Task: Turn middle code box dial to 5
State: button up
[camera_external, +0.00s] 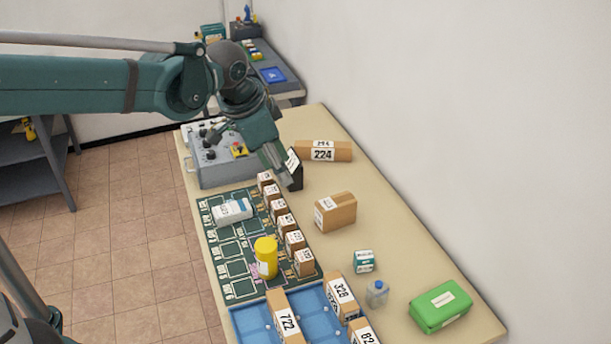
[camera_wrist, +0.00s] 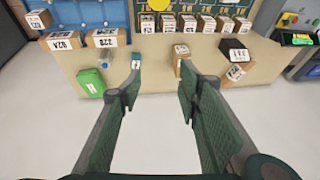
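The grey code box (camera_external: 222,170) stands at the far left end of the table, with dark round knobs and a yellow-and-red part on its top face. My arm partly covers it in the external view, and the dial numbers are too small to read. My gripper (camera_external: 279,172) points down to the right of the code box, apart from it. In the wrist view my gripper (camera_wrist: 160,78) is open, with nothing between its two fingers. I cannot clearly make out the dials in the wrist view.
A black box with a white label (camera_external: 296,180) is close to my gripper. Cartons (camera_external: 335,211) and a green package (camera_external: 440,308) lie on the table. A green board (camera_external: 233,256) holds small boxes and a yellow canister (camera_external: 265,258). A blue tray (camera_external: 255,325) is in front. A wall is at right.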

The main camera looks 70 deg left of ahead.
jog(key=w+a+f+g+p, duration=0.1)
jog(key=w+a+f, duration=0.1)
jog(key=a, duration=1.3)
jog(key=w+a+f+g+p, duration=0.1)
jog(key=a+f+p, duration=0.1)
jog(key=a, duration=1.3)
jog(key=s+a+f+p, duration=0.1)
jog(key=s+a+f, duration=0.3)
jog(key=a, duration=0.5)
jog(key=s+a+f+g+h, duration=0.1)
jog(key=s+a+f, duration=0.3)
jog(key=a, duration=0.5)
jog(key=s+a+f+g+p, duration=0.1)
jog(key=s+a+f, duration=0.3)
jog(key=a, duration=0.6)
jog(key=shift+f+h+p, duration=0.35)
jog(key=shift+f+h, duration=0.05)
jog(key=shift+f, duration=0.55)
jog(key=shift+s+a+f, duration=0.15)
jog(key=shift+a+f, duration=0.05)
jog(key=shift+a, duration=0.1)
jog(key=shift+f, duration=0.1)
jog(key=shift+f, duration=3.8)
